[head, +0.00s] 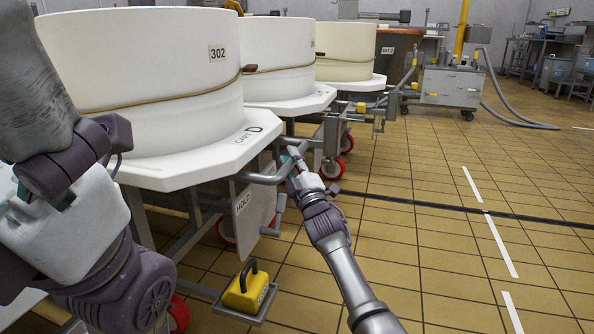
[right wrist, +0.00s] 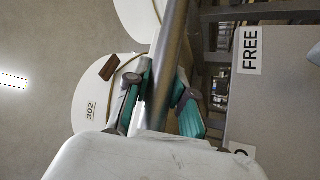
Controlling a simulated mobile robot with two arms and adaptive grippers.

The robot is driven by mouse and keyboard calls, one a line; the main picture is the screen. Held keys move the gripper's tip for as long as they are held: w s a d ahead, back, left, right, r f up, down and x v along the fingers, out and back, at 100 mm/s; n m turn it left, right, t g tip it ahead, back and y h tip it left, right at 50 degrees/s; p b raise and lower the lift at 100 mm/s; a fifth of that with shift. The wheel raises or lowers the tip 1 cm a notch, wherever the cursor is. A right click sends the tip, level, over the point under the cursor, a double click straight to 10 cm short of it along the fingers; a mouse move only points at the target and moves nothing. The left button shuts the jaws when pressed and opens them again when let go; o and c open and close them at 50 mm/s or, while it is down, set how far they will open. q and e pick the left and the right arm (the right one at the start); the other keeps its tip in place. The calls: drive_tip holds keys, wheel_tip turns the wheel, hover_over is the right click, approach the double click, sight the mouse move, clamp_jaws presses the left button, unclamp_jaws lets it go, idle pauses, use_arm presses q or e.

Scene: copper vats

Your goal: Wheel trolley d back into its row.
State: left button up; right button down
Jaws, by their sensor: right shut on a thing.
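Trolley d (head: 197,162) has a white octagonal top lettered CART D and carries a large white vat (head: 160,75) marked 302. A grey handle bar (head: 262,178) sticks out from its right side. My right gripper (head: 292,163) is shut on this bar. In the right wrist view, its teal fingers (right wrist: 157,98) lie on either side of the bar (right wrist: 167,62). A grey panel (head: 252,215) below reads HOLD. The right wrist view shows a FREE label (right wrist: 250,50). My left arm fills the left edge of the head view; its gripper is out of frame.
Other white vats (head: 280,60) on trolleys with red wheels (head: 332,168) stand behind in a row. A grey cabinet (head: 452,87) with a hose stands farther back. The tiled floor (head: 420,220) on the right is clear.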

drive_tip(key=shift+w+d+f+h, duration=0.15)
drive_tip(key=shift+d+f+h, duration=0.2)
drive_tip(key=shift+f, duration=0.15)
drive_tip(key=c, duration=1)
unclamp_jaws()
drive_tip(key=shift+w, duration=0.15)
drive_tip(key=shift+a+r, duration=0.1)
drive_tip(key=shift+r, duration=0.1)
drive_tip(key=v, duration=1.2)
drive_tip(key=shift+f, duration=0.1)
